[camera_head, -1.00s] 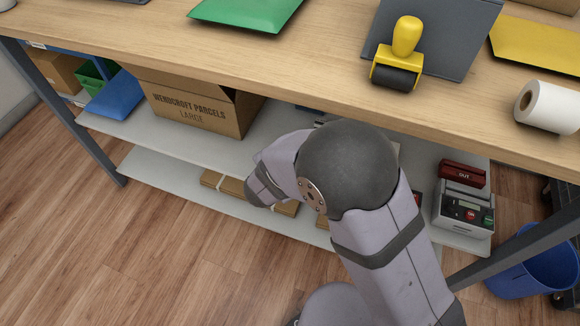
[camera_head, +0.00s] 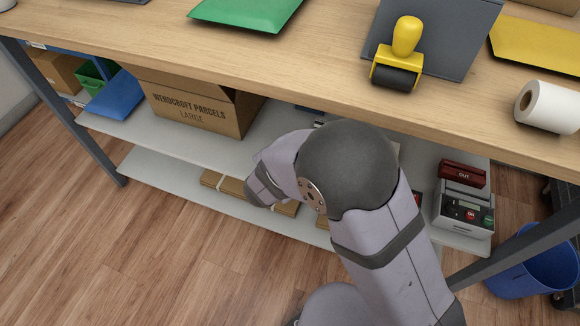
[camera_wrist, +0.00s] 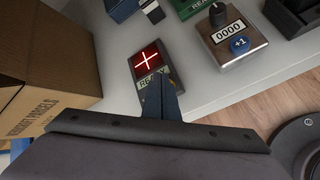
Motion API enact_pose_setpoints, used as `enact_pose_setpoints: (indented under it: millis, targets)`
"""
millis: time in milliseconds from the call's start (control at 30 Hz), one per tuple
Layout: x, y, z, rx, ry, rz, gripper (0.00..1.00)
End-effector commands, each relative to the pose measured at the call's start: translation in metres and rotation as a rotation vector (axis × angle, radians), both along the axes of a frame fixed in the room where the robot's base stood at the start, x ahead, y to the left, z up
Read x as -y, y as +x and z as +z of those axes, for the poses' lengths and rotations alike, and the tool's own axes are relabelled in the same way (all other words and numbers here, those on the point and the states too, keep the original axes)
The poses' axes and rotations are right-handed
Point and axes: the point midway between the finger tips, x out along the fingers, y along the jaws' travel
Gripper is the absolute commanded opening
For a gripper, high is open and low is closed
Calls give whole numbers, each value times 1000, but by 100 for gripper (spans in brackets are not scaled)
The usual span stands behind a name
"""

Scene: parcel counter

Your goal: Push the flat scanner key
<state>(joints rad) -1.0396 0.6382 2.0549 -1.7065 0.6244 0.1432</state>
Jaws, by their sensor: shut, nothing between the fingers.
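The scanner (camera_wrist: 148,60) is a small dark box on the grey shelf, in the wrist view. Its window shows a bright red cross, and a pale label reading READY sits below it. My gripper (camera_wrist: 161,84) is shut and empty, its blue-grey fingers pointing at the scanner's near end, just below and partly over the label. The flat key is not clearly visible; the fingers may cover it. I cannot tell whether the fingertips touch the scanner. In the head view my own arm hides the gripper and the scanner.
A cardboard box (camera_wrist: 50,60) stands close on the left. A counter device (camera_wrist: 232,38) with 0000 and a blue +1 button stands to the right. Bare grey shelf (camera_wrist: 205,82) lies between it and my fingers. The wooden counter top (camera_head: 330,60) is above my arm.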

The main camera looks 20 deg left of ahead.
Motion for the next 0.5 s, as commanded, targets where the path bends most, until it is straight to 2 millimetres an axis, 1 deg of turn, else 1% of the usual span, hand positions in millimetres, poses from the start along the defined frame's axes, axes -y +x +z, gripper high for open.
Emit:
enact_pose_setpoints:
  millis: [267,500]
  targets:
    - [0,0,-1,0,0,0,0]
    - [0,0,-7,0,0,0,0]
